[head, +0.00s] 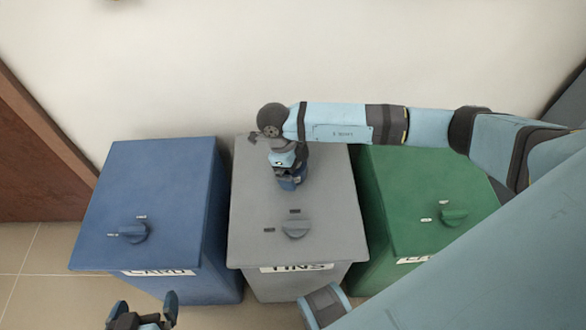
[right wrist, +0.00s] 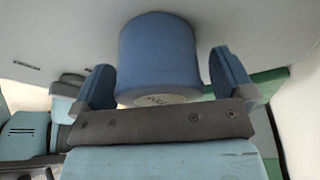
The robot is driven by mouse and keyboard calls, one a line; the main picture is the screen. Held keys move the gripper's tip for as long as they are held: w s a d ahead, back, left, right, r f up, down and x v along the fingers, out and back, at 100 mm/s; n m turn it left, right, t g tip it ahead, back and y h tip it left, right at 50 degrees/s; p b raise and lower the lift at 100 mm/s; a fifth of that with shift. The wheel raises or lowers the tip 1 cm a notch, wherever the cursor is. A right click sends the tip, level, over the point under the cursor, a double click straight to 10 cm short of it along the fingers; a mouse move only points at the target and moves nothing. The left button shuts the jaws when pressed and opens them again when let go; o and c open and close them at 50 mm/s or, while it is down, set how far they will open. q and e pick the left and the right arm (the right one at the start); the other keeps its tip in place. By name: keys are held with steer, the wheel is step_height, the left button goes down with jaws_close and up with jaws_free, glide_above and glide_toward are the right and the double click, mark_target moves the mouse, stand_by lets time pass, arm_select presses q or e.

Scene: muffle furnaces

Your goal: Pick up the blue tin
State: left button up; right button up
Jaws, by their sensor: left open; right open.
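The blue tin (right wrist: 158,52) is a plain blue cylinder with a pale end face, seen large in the right wrist view. It stands on the grey lid of the middle bin (head: 325,215). My right gripper (right wrist: 162,72) is open, with one finger on each side of the tin and a narrow gap showing at each side. In the head view my right gripper (head: 287,172) points down over the grey lid and largely hides the tin (head: 291,184). My left gripper (head: 146,304) is open and empty at the bottom edge, in front of the blue bin.
A blue bin (head: 160,185) stands left of the grey one and a green bin (head: 410,190) right of it. Each lid has a knob; the grey lid's knob (head: 295,229) is in front of my right gripper. A pale wall rises behind. A brown panel (head: 40,165) is at left.

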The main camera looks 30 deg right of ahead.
steer(key=c, duration=1)
steer(key=shift+o, duration=0.2)
steer(key=shift+r, duration=0.1)
step_height(320, 180, up, 20)
steer(key=p, duration=0.3)
